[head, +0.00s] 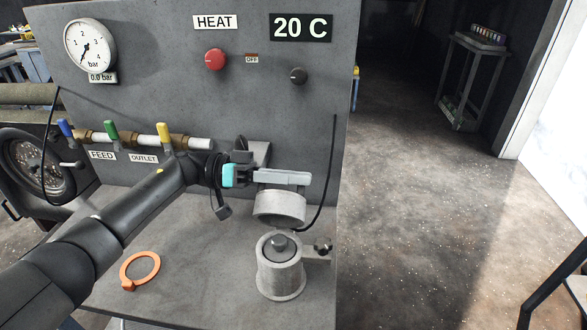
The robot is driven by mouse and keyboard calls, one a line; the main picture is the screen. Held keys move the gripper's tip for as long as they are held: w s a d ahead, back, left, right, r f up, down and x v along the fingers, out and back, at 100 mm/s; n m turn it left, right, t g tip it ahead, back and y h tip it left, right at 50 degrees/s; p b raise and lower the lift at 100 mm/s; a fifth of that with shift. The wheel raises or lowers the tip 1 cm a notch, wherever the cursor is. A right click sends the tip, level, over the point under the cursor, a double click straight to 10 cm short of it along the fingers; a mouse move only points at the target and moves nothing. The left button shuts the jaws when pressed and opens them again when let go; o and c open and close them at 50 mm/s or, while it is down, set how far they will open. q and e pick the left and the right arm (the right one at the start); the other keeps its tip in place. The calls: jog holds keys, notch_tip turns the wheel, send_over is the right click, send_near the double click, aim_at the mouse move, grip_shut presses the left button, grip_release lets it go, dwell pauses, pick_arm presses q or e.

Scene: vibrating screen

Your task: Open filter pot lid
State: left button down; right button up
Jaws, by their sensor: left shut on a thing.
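The filter pot (281,277) is a grey metal cylinder standing on the bench, with its top open and a dark rounded piece (279,243) inside. The round metal lid (279,207) is off the pot's rim, above and slightly behind it in the picture. My left gripper (284,178) comes in from the left and is shut on the lid's upper part. The fingers hide exactly where they grip. A small bracket with a dark knob (322,246) sticks out at the pot's right side. My right gripper is not in view.
An orange ring (129,285) lies on the bench (205,290), left of the pot. A grey panel behind carries a gauge (90,46), a red knob (215,59) and blue, green and yellow valve handles (163,134). Open floor lies to the right.

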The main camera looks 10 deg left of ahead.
pick_arm(q)
jog(key=shift+w+f+n, duration=0.2)
jog(key=shift+w+n, duration=0.3)
jog(key=shift+n, duration=0.1)
jog(key=shift+w+f+n+p, duration=0.2)
jog(key=shift+n+p, duration=0.1)
jog(key=shift+n, duration=0.1)
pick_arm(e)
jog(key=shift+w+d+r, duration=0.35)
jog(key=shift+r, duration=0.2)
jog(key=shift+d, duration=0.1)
pick_arm(q)
jog(key=c, duration=0.8)
grip_release()
jog(key=shift+w, duration=0.1)
jog(key=shift+c, duration=0.2)
jog(key=shift+r, duration=0.1)
jog(key=shift+r, duration=0.1)
